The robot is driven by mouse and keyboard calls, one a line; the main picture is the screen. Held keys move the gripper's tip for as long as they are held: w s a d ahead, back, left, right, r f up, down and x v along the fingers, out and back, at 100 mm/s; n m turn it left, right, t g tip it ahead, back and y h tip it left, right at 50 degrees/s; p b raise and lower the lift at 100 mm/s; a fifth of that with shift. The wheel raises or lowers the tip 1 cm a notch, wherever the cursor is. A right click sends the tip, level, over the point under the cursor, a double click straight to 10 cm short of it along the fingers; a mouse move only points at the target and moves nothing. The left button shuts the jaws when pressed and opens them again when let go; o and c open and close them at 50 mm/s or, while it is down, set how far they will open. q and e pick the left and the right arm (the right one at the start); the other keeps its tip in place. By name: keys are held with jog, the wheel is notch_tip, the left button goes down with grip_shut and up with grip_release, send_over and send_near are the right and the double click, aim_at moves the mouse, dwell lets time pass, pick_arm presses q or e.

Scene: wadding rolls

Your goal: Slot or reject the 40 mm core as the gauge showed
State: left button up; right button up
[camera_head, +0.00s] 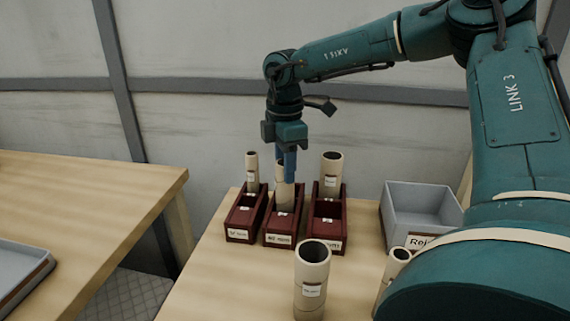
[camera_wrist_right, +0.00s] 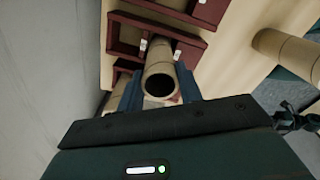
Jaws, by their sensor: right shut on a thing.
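My right gripper (camera_head: 287,165) points down with its blue fingers shut on a tan cardboard core (camera_head: 285,195). In the right wrist view this core (camera_wrist_right: 160,76) stands between the fingers (camera_wrist_right: 160,90), its open end facing the camera. The core is upright at the middle dark red slot tray (camera_head: 280,240), its lower end in or just over it; I cannot tell if it touches the floor. The middle tray's label seems to read 40 mm. A grey reject bin (camera_head: 425,225) stands at the right, partly behind my arm. My left gripper is not in view.
A left red tray (camera_head: 240,235) holds a thin core (camera_head: 252,170); a right red tray (camera_head: 328,237) holds a wider core (camera_head: 331,172). A large core (camera_head: 312,275) and another core (camera_head: 396,262) stand at the front. A second table (camera_head: 90,210) is at the left, beyond a gap.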

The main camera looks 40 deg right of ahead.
jog(key=o, duration=0.8)
jog(key=shift+o, duration=0.2)
notch_tip(320, 180, up, 13)
jog(key=p, duration=0.1)
jog(key=shift+r, duration=0.1)
